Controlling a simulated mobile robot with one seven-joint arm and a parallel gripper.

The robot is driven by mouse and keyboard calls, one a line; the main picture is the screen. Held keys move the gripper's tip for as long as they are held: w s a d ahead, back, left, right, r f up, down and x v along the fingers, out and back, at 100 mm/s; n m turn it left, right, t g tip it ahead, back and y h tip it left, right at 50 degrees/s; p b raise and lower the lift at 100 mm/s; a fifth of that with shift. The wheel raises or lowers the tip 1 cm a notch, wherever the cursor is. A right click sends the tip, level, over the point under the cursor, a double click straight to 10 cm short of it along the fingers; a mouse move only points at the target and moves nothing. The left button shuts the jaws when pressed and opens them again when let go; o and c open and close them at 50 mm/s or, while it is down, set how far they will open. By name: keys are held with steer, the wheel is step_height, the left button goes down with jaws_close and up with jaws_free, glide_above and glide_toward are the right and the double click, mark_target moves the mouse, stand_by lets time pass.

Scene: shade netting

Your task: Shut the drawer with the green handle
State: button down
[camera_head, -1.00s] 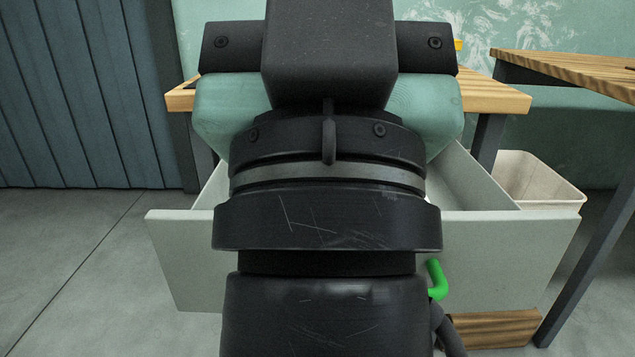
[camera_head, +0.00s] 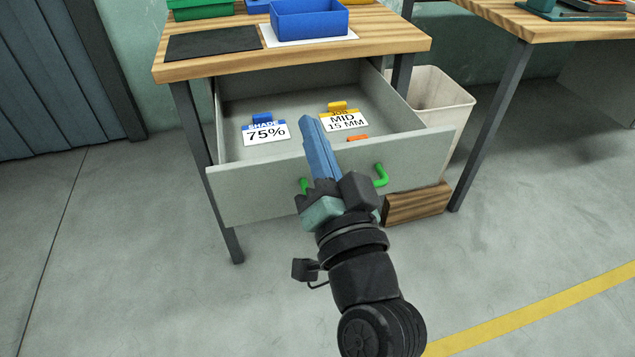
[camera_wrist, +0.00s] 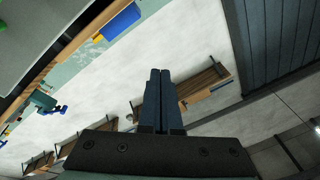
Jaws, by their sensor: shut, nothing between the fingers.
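The grey drawer (camera_head: 245,188) under the wooden table stands pulled open in the head view. Its green handle (camera_head: 381,176) is on the front panel, with the middle hidden behind my gripper. My gripper (camera_head: 305,122) has its long blue fingers together and empty. In the head view it overlaps the middle of the drawer front, fingertips pointing up over the drawer opening. I cannot tell whether it touches the panel. In the wrist view the shut fingers (camera_wrist: 160,95) point up the picture with nothing between them. Inside the drawer lie a "SHADE 75%" tag (camera_head: 265,133) and a "MID 15 MM" tag (camera_head: 343,121).
The table top (camera_head: 395,40) carries a blue bin (camera_head: 309,20), a green bin (camera_head: 205,8) and a dark mat (camera_head: 212,43). A beige waste bin (camera_head: 440,100) and a wooden block (camera_head: 415,205) stand right of the drawer. The floor in front is clear.

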steer(key=s+d+f+m+g+p, duration=0.15)
steer(key=s+f+m, duration=0.3)
steer(key=f, duration=0.45)
steer(key=s+d+f+m+g+p, duration=0.1)
steer(key=s+d+f+m+p, duration=0.15)
steer(key=f+m, duration=0.55)
steer(key=w+a+f+n, duration=0.1)
steer(key=w+a, duration=0.1)
steer(key=w, duration=0.4)
steer(key=w+a+n, duration=0.1)
steer(key=w+a, duration=0.1)
steer(key=w, duration=0.4)
steer(key=shift+w+a+f+h, duration=0.2)
steer(key=shift+a+f+h, duration=0.05)
steer(key=shift+f+h, duration=0.15)
